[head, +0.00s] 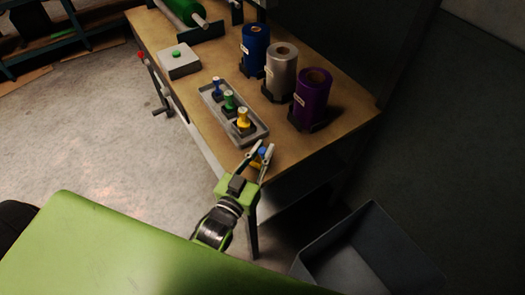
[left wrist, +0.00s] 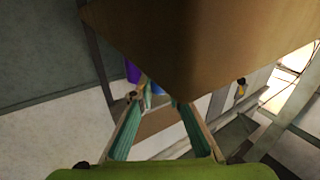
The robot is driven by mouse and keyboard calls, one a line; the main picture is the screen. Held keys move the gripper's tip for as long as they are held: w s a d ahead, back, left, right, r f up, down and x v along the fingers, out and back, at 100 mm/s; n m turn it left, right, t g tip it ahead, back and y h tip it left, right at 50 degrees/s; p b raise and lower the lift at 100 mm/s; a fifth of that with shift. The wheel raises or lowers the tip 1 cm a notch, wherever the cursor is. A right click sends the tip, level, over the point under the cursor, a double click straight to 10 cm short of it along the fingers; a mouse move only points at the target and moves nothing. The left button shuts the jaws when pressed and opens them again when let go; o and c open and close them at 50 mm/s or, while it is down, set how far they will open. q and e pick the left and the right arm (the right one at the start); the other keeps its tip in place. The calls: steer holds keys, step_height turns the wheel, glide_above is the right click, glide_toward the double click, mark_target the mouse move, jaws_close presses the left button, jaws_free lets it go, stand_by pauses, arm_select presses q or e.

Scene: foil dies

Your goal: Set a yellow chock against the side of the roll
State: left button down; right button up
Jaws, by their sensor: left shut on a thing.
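My left gripper (head: 267,149) is at the near corner of the workbench, shut on a small yellow piece with a blue part (head: 262,152). The fingers hide much of it, so I cannot tell its full shape; it may be the yellow chock. In the left wrist view a bluish bit shows between the fingers (left wrist: 153,98). A purple roll (head: 311,97), a silver roll (head: 280,70) and a blue roll (head: 255,50) stand upright on dark bases along the bench's right side. The held piece is apart from all three. My right gripper is not in view.
A grey tray (head: 262,136) holds blue, green and yellow handled dies beside the gripper. A grey box with a green button (head: 180,62) and a green horizontal roll (head: 184,10) are farther back. A grey bin (head: 365,250) stands on the floor. Bare bench (head: 285,138) lies before the purple roll.

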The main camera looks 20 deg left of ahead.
arm_select(q)
steer(key=shift+f, duration=0.1)
steer(key=c, duration=2)
jaws_free()
steer(key=shift+f, duration=0.1)
steer(key=shift+o, duration=0.2)
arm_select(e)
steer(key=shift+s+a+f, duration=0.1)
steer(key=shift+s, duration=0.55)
